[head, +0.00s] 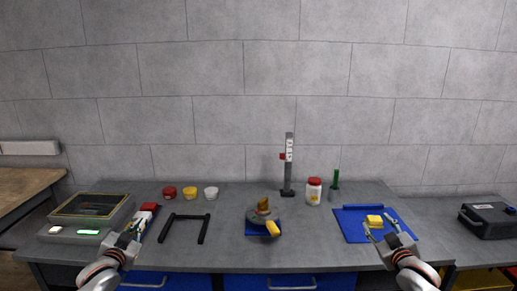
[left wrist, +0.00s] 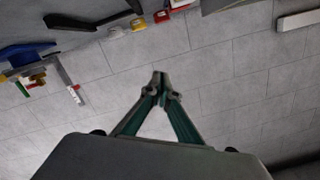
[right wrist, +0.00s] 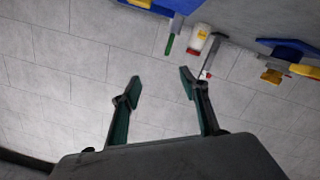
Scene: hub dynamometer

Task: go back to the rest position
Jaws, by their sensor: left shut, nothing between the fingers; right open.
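My left gripper (head: 129,241) is low at the left of the head view, in front of the bench's front left part. In the left wrist view its fingers (left wrist: 160,84) meet at the tips with nothing between them. My right gripper (head: 383,234) is low at the right, in front of the blue mat. In the right wrist view its fingers (right wrist: 160,88) stand wide apart and hold nothing. Both grippers appear raised clear of the bench objects.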

